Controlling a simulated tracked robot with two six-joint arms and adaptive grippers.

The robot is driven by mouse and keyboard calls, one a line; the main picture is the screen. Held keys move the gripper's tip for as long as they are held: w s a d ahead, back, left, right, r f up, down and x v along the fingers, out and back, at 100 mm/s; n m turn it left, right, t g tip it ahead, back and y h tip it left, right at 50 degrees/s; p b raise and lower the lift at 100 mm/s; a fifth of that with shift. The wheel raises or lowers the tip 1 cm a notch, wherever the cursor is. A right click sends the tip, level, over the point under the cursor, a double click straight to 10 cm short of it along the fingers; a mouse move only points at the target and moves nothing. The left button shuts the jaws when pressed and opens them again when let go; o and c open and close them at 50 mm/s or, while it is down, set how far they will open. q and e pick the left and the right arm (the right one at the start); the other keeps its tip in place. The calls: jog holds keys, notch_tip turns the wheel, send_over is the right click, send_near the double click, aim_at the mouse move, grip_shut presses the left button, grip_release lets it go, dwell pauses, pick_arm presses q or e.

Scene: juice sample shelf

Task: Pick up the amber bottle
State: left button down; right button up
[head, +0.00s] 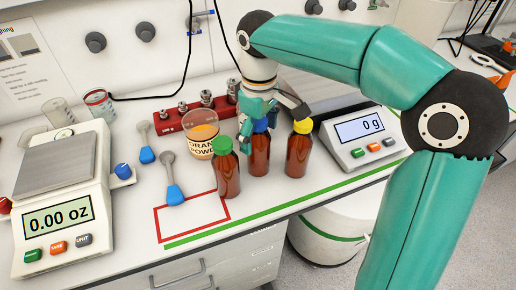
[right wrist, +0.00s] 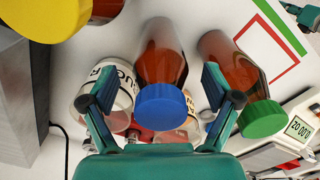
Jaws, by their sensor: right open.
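Three amber bottles stand in a row near the bench front. One has a green cap (head: 228,178), one a blue cap (head: 259,160) and one a yellow cap (head: 299,156). My right gripper (head: 268,116) is open over the blue-capped bottle and partly hides its top. In the right wrist view, the blue-capped bottle (right wrist: 160,55) lies between the spread fingers of the gripper (right wrist: 160,84), with no visible grip. The green-capped bottle (right wrist: 235,65) is just beyond the right finger there. The yellow cap (right wrist: 42,18) shows at upper left. My left gripper is not in view.
An orange powder jar (head: 200,141) stands close behind the bottles. A scale reading 0 g (head: 361,130) is at right; another scale (head: 58,218) is at left. Blue-handled scoops (head: 173,192) and a bare red-outlined area (head: 190,217) lie left of the bottles.

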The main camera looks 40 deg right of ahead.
jog(key=shift+f, duration=1.45)
jog(key=c, duration=1.4)
